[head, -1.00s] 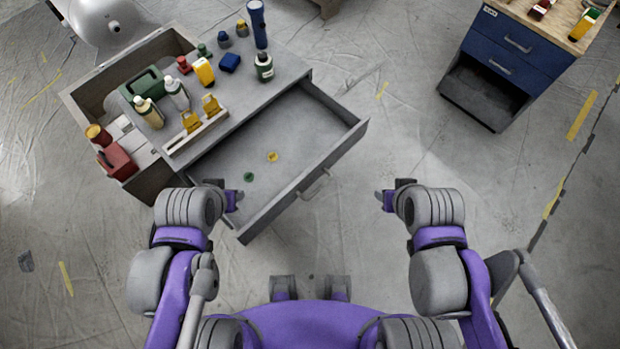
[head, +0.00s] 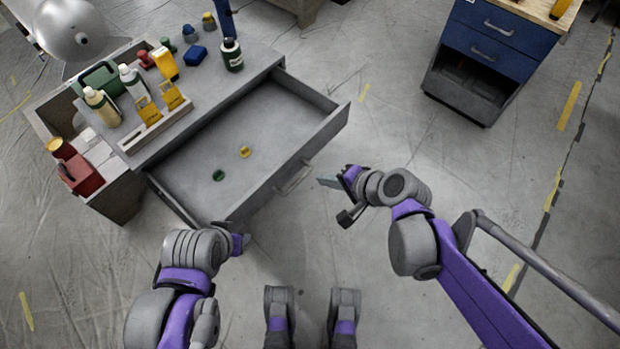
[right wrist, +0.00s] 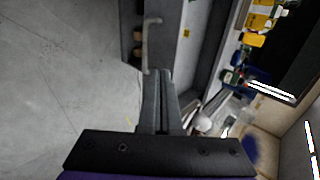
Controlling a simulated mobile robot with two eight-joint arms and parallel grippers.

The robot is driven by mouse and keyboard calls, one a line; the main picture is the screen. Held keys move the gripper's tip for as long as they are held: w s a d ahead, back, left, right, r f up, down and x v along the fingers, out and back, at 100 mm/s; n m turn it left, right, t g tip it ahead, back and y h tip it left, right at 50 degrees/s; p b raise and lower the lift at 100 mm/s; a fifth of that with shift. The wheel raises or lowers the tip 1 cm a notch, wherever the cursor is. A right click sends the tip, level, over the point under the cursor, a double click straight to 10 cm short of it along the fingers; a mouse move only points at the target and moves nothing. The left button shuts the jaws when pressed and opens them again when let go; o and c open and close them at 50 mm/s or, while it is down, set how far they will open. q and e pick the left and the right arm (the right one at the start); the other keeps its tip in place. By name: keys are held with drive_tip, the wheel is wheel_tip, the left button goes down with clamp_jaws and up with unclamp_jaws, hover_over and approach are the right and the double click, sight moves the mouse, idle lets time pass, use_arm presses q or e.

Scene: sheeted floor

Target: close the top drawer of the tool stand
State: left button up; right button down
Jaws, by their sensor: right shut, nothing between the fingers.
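The grey tool stand (head: 262,58) is at the upper left in the head view. Its top drawer (head: 240,130) is pulled well out toward me and holds a green and a yellow round piece. The drawer's bar handle (head: 295,180) is on its front face and also shows in the right wrist view (right wrist: 150,42). My right gripper (head: 328,182) is shut and empty, just right of the handle with a small gap in the head view. My left gripper (head: 243,240) is just in front of the drawer's left front corner; its fingers are too small to read.
A blue cabinet (head: 490,45) stands at the upper right. The sheeted floor between the drawer and the cabinet is clear.

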sight(284, 165)
drive_tip(key=b+x, duration=0.1)
drive_tip(key=x, duration=0.3)
drive_tip(key=a+r+b+x, duration=0.1)
drive_tip(key=x, duration=0.3)
drive_tip(key=w+b+x, duration=0.1)
drive_tip(key=x, duration=0.3)
drive_tip(key=shift+a+r, duration=0.25)
drive_tip(key=shift+r, duration=0.05)
drive_tip(key=shift+w+a, duration=0.3)
drive_tip(key=shift+w+a, duration=0.15)
drive_tip(key=shift+a, duration=0.05)
drive_tip(key=w+a, duration=0.8)
drive_tip(key=a, duration=0.2)
drive_tip(key=w+a+p, duration=0.1)
drive_tip(key=w+a, duration=0.7)
drive_tip(key=a, duration=0.3)
drive_tip(key=shift+w+a, duration=0.2)
drive_tip(key=shift+w, duration=0.1)
drive_tip(key=shift+r, duration=0.1)
drive_tip(key=shift+d, duration=0.1)
